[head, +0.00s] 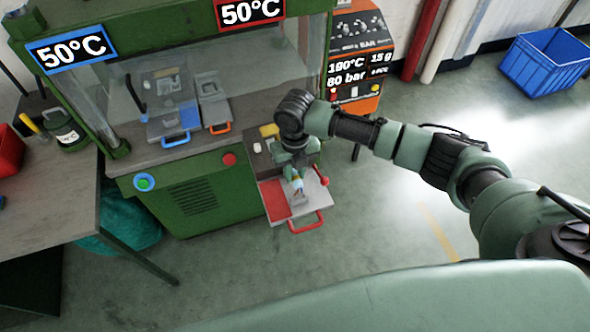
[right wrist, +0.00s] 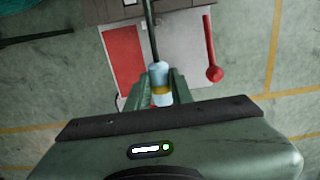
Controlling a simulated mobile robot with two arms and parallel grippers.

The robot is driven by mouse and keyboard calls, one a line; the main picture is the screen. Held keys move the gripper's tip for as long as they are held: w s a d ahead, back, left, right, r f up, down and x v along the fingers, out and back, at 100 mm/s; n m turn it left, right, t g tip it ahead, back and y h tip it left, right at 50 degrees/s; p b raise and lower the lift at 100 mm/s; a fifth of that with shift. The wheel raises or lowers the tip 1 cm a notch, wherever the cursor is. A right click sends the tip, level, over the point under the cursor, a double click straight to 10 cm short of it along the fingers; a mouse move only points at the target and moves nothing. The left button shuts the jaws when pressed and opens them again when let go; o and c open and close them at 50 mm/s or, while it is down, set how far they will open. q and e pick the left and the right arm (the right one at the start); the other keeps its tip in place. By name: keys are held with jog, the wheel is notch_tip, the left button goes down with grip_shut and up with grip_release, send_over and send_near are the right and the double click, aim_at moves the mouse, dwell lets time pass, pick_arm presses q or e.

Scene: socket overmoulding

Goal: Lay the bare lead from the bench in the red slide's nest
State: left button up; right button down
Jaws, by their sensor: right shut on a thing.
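The red slide (head: 310,207) is a pale plate with a red patch and a red handle, drawn out at the front of the green machine. It also shows in the right wrist view (right wrist: 190,45). My right gripper (head: 297,183) is over the slide, pointing down. In the right wrist view my right gripper (right wrist: 160,92) is shut on the lead (right wrist: 159,74), which has a pale blue end, a brass-coloured band and a dark cable running up the picture. The gripper and lead hide the nest. I cannot tell whether the lead touches the slide. My left gripper is out of view.
A red ball-ended lever (right wrist: 210,50) stands at the slide's right. Slides with a blue handle (head: 177,141) and an orange handle (head: 221,128) sit inside the green machine (head: 190,205). A grey bench (head: 60,190) is at left. A blue crate (head: 545,62) stands on the floor.

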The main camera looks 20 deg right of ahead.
jog(key=shift+f+b, duration=1.3)
jog(key=shift+f, duration=1.05)
jog(key=c, duration=1.2)
grip_release()
jog(key=shift+o, duration=0.2)
jog(key=shift+r, duration=0.1)
notch_tip(320, 180, up, 8)
jog(key=shift+f+b, duration=0.15)
jog(key=shift+b, duration=0.75)
